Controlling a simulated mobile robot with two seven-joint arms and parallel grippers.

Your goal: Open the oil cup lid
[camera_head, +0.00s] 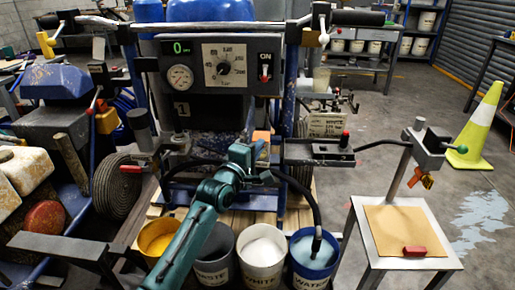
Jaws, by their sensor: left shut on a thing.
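My left arm is teal and reaches up from the bottom to the middle of the striper. My left gripper (262,170) is at the front of the machine, below the control panel and above the paint buckets. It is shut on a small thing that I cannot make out. I cannot pick out the oil cup or its lid clearly; the arm and the machine's frame crowd that spot. A small orange part (262,139) shows just above the gripper. My right gripper is not in view.
The control panel (224,66) stands above the gripper. Yellow (157,238), waste (213,262), white (262,255) and water (313,255) buckets stand below. A black hose (313,205) enters the water bucket. A small stand (404,229) is at right, with open floor beyond.

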